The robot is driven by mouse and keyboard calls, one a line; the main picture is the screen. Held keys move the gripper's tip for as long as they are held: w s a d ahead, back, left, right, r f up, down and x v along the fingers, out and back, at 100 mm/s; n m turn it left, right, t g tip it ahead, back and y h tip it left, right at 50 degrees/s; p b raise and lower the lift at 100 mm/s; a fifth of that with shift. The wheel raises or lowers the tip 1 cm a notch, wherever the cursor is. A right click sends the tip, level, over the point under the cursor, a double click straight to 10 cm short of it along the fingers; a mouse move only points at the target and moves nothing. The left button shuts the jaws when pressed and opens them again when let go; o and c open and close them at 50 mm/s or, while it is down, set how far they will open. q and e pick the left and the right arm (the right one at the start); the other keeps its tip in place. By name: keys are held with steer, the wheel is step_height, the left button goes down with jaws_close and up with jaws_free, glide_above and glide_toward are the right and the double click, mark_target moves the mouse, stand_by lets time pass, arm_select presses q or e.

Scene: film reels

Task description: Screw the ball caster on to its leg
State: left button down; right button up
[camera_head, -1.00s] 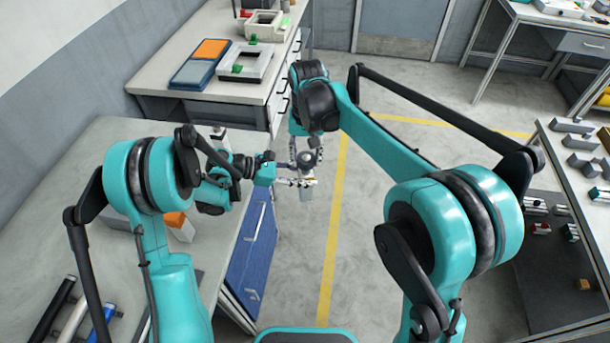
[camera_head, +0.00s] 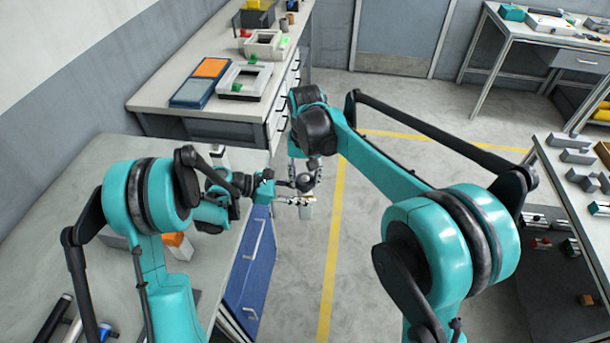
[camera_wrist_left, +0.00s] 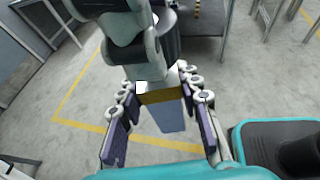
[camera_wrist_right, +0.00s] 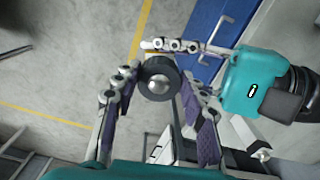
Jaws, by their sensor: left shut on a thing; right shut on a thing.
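My right gripper (camera_head: 305,172) is shut on the ball caster, a dark round housing (camera_wrist_right: 172,66) with a shiny silver ball, clear between its fingers in the right wrist view. My left gripper (camera_head: 299,200) is shut on the leg (camera_head: 307,213), a pale grey-blue block with a gold band near its top, seen in the left wrist view (camera_wrist_left: 167,118). The caster is held directly above the leg, ball side towards the right wrist camera. The grippers are close together. The joint between caster and leg is hidden, so I cannot tell how far they are engaged.
Both hands are over open floor beside the blue drawer cabinet (camera_head: 250,262). A grey worktop (camera_head: 60,220) is at left, with an orange-topped block (camera_head: 178,245). A back bench (camera_head: 150,98) holds trays. A dark-topped table (camera_head: 555,275) is at right.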

steer(key=shift+f, duration=0.35)
steer(key=shift+f, duration=0.55)
stand_by(0.3)
steer(key=m, duration=0.7)
steer(key=shift+a, duration=0.2)
steer(key=m, duration=0.7)
steer(key=shift+w+a, duration=0.1)
steer(key=shift+w, duration=0.05)
steer(key=m, duration=0.7)
steer(key=shift+w, duration=0.2)
steer(key=m, duration=0.5)
steer(key=shift+w, duration=0.1)
steer(key=m, duration=0.3)
steer(key=shift+f, duration=0.1)
